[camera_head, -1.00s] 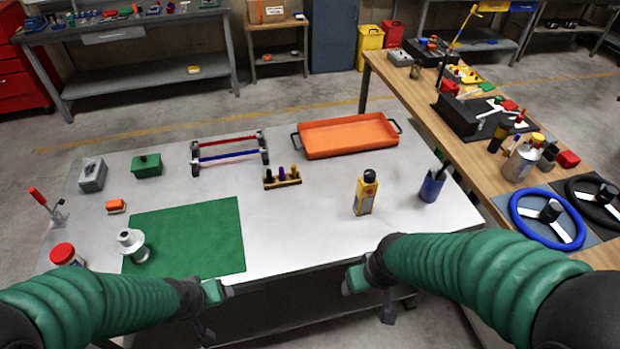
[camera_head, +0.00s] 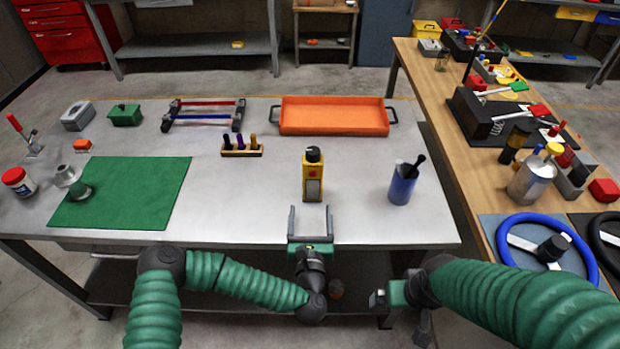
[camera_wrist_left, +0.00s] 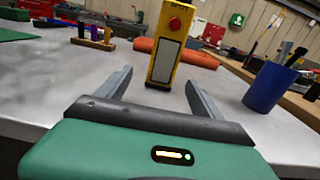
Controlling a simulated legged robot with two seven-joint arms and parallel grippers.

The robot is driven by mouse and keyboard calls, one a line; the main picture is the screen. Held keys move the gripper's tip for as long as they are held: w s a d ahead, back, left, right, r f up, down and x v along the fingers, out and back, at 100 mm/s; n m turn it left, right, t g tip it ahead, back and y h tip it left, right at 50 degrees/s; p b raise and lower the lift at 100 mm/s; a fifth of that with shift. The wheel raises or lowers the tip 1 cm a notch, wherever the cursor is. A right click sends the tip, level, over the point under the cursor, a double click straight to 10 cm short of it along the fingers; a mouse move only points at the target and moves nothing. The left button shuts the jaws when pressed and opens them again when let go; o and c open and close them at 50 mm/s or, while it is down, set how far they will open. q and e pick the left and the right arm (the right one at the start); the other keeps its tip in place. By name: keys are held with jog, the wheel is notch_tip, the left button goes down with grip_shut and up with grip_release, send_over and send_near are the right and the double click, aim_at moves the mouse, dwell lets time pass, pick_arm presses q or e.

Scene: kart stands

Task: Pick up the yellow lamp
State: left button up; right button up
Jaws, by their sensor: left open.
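The yellow lamp (camera_head: 313,176) stands upright on the grey table, with a black top, a red button and a pale panel on its front. It also shows in the left wrist view (camera_wrist_left: 168,45), just beyond the fingertips. My left gripper (camera_head: 311,208) is open and empty at the table's front edge. Its two fingers point at the lamp, one to each side, with the lamp a little ahead of them. My right gripper (camera_head: 378,299) is in front of the table, lower right, away from the lamp; its jaws are not clear.
A blue cup (camera_head: 402,188) with a dark tool stands right of the lamp. A small wooden rack (camera_head: 242,151) is to the left, an orange tray (camera_head: 333,117) behind. A green mat (camera_head: 130,190) lies at left. The table between the lamp and mat is clear.

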aim_at(312, 191)
pick_arm(q)
jog(key=w, duration=0.2)
jog(key=w+d, duration=0.1)
jog(key=w, duration=0.2)
jog(key=shift+w+d, duration=0.3)
jog(key=shift+w, duration=0.05)
jog(key=w, duration=0.2)
jog(key=w+a, duration=0.1)
jog(key=w, duration=0.1)
jog(key=shift+r+p, duration=0.25)
jog(key=shift+p, duration=0.1)
jog(key=shift+w+a, duration=0.25)
jog(key=shift+s+d, duration=0.1)
jog(key=shift+d, duration=0.25)
jog(key=c, duration=0.8)
jog(key=shift+a, duration=0.15)
grip_shut()
